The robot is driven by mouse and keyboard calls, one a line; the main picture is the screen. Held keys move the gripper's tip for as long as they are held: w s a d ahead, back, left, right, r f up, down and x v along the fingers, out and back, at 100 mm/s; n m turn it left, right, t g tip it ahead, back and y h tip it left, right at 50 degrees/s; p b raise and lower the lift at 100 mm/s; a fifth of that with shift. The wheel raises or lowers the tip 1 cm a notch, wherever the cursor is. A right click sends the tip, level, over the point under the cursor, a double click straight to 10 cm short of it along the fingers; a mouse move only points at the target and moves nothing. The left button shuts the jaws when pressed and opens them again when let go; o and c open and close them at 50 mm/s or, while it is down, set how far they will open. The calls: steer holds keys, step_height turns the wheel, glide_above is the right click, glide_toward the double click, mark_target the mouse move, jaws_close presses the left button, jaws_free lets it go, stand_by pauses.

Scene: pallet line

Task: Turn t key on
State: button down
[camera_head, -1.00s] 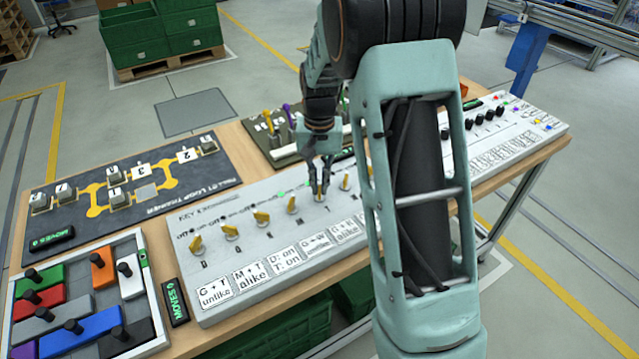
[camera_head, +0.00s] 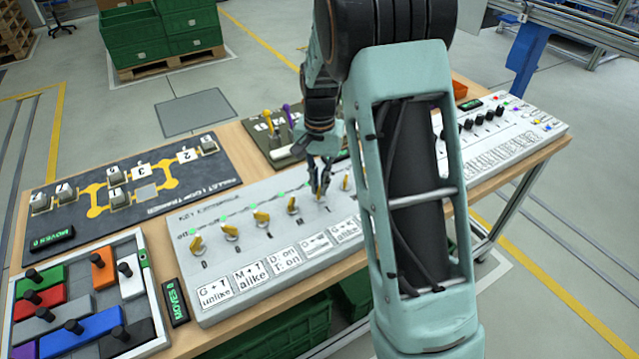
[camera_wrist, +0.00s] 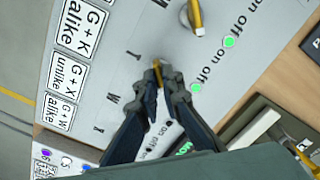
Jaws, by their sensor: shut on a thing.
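The key panel (camera_head: 215,285) is a long pale board with a row of yellow keys on round bases, letters below them and on/off marks above. My gripper (camera_head: 321,180) is shut on the yellow T key (camera_head: 320,194). In the wrist view, my fingertips (camera_wrist: 159,75) close around the yellow T key (camera_wrist: 157,66), beside the letter T. Most of that key is hidden by the fingers. A green light (camera_wrist: 195,88) shows by its on/off marks. The neighbouring M key (camera_wrist: 194,16) stands apart, with another green light (camera_wrist: 228,41).
Rule cards such as "G + T unlike" (camera_head: 217,289) line the panel's near edge. A block puzzle (camera_head: 75,300) and a black loop board (camera_head: 130,190) lie to the left. Another white panel (camera_head: 500,135) with knobs is right. My arm hides part of the key panel.

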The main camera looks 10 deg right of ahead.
mark_target(319, 188)
steer(key=c, duration=2.1)
jaws_free()
steer(key=shift+r, duration=0.15)
step_height(319, 188, up, 12)
